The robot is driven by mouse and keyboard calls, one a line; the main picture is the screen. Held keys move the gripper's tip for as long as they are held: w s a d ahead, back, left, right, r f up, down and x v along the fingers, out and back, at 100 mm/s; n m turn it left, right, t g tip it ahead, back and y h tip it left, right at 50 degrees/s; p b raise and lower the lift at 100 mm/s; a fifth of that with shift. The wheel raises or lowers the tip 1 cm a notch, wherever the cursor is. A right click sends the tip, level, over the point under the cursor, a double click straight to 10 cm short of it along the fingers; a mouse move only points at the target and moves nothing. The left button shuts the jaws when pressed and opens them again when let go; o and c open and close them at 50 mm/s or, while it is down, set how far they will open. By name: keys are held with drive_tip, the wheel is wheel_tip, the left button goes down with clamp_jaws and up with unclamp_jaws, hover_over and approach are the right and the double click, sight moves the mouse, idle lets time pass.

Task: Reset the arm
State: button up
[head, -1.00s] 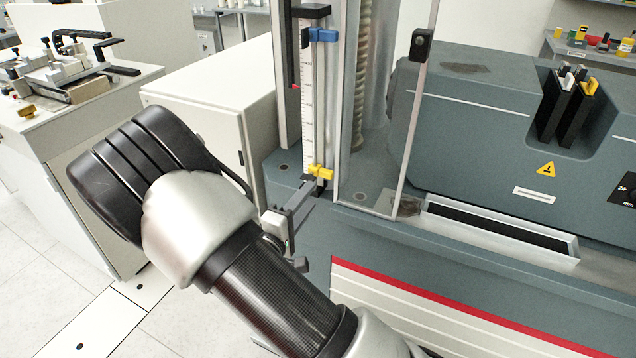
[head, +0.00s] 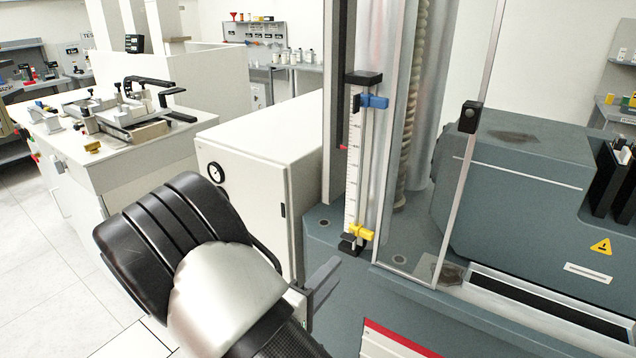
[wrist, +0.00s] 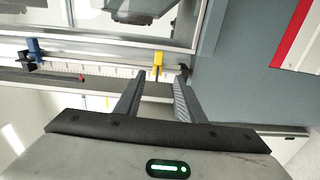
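My gripper (wrist: 155,97) shows in the wrist view with its two grey fingers apart and nothing between them. In the head view my arm reaches up from the bottom, and its wrist hides most of the gripper; one grey finger (head: 322,284) shows to the right of it. The gripper is in front of the testing machine's ruled scale (head: 353,165). The scale carries a blue clamp (head: 375,102) near its top and a yellow clamp (head: 361,232) near its bottom. In the wrist view the yellow clamp (wrist: 158,62) lies just beyond the fingertips.
The grey testing machine (head: 520,165) with a clear door fills the right. A white cabinet (head: 250,165) with a gauge stands behind my arm. A white bench (head: 150,150) with a fixture is at the left. Open floor (head: 50,270) shows at lower left.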

drive_tip(key=w+a+r+m+g+y, duration=0.4)
drive_tip(key=a+r+m+y, duration=0.15)
drive_tip(key=r+y, duration=0.45)
drive_tip(key=s+d+r+m+g+y, duration=0.2)
drive_tip(key=s+d+r+y, duration=0.25)
drive_tip(key=s+r, duration=0.5)
drive_tip(key=s+d+m+g+h, duration=0.35)
drive_tip(key=s+d, duration=0.65)
drive_tip(key=s, duration=0.5)
wheel_tip(320, 180, up, 14)
drive_tip(key=s+p, duration=0.1)
drive_tip(key=p, duration=1.3)
drive_tip(key=shift+d+t+h+p, duration=0.3)
drive_tip(key=shift+d+t+p, duration=0.05)
drive_tip(key=shift+d+p, duration=0.05)
